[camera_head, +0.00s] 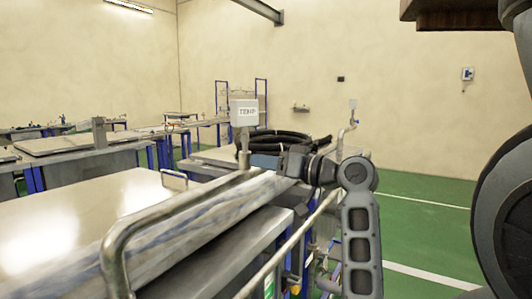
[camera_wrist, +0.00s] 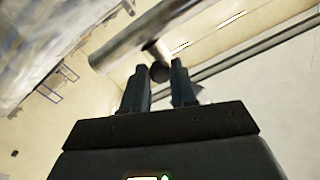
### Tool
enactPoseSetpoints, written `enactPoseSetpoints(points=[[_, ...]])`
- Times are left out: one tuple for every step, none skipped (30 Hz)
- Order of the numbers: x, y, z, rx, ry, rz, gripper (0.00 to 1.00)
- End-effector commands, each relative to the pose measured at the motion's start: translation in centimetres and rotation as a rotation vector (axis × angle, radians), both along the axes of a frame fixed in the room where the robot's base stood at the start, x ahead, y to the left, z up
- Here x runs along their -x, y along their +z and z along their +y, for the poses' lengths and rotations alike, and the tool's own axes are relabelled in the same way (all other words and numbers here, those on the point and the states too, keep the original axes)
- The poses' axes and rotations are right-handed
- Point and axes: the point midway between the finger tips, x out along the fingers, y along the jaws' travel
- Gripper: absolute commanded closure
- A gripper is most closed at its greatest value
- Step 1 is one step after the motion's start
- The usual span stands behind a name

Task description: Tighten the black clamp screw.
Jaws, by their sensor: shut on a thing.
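The black clamp screw (camera_wrist: 159,73) shows in the wrist view as a small dark round knob under a grey metal bar (camera_wrist: 150,32). My gripper (camera_wrist: 161,80) has one finger on each side of the knob and is shut on it. In the head view my gripper (camera_head: 254,161) reaches left along the long table's edge, beside an upright metal post (camera_head: 243,155). The screw cannot be made out there. Its thread and how far it is turned are hidden.
A white sign (camera_head: 243,112) stands above the post. Black hoses (camera_head: 270,138) lie behind my gripper. A bent metal handrail (camera_head: 116,250) runs along the near table (camera_head: 75,225). Green floor (camera_head: 425,200) is clear on the right.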

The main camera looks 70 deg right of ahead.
Motion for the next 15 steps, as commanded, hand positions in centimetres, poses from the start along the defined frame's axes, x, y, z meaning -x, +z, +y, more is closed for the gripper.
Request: enactPoseSetpoints(points=[[-0.05, 0.48, 0.05, -0.048, 0.001, -0.009, 1.0], [-0.05, 0.49, 0.05, -0.076, 0.001, -0.016, 1.0], [-0.05, 0.49, 0.05, -0.113, 0.001, -0.024, 1.0], [-0.05, 0.46, 0.06, -0.142, 0.001, -0.03, 1.0], [-0.05, 0.47, 0.07, -0.17, 0.001, -0.037, 1.0], [-0.05, 0.51, 0.06, -0.206, 0.001, -0.047, 1.0], [-0.05, 0.51, 0.06, -0.234, 0.001, -0.053, 1.0], [-0.04, 0.51, 0.07, -0.261, 0.001, -0.06, 1.0], [-0.04, 0.51, 0.08, -0.297, 0.0, -0.068, 1.0], [-0.04, 0.52, 0.07, -0.325, 0.0, -0.075, 1.0], [-0.04, 0.51, 0.07, -0.354, 0.0, -0.082, 1.0], [-0.04, 0.48, 0.07, -0.391, 0.0, -0.091, 1.0], [-0.04, 0.49, 0.06, -0.419, 0.0, -0.097, 1.0], [-0.04, 0.51, 0.07, -0.446, 0.001, -0.104, 1.0], [-0.03, 0.49, 0.08, -0.483, 0.001, -0.113, 1.0]])
